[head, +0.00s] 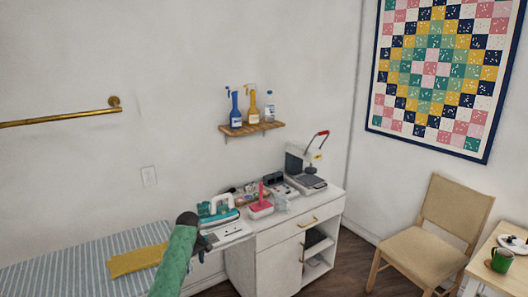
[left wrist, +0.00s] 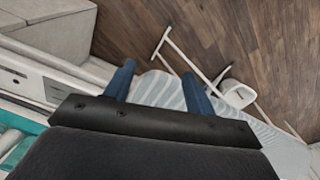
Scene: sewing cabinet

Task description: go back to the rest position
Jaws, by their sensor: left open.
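My left arm in its green sleeve comes up from the bottom of the head view. My left gripper (head: 204,246) is at its dark end, near the left end of the cabinet top (head: 278,224) and beside the white and teal sewing machine (head: 217,211). In the left wrist view the two blue fingers of the gripper (left wrist: 158,78) stand apart with nothing between them. Beyond them are the striped ironing board (left wrist: 158,90) and the floor. My right gripper is in neither view.
The striped ironing board (head: 75,262) with a folded yellow cloth (head: 138,260) is at left. The cabinet top also holds a pink container (head: 261,208) and a heat press (head: 308,180). A chair (head: 420,250) stands right. Wooden floor (left wrist: 225,40) shows beyond the board.

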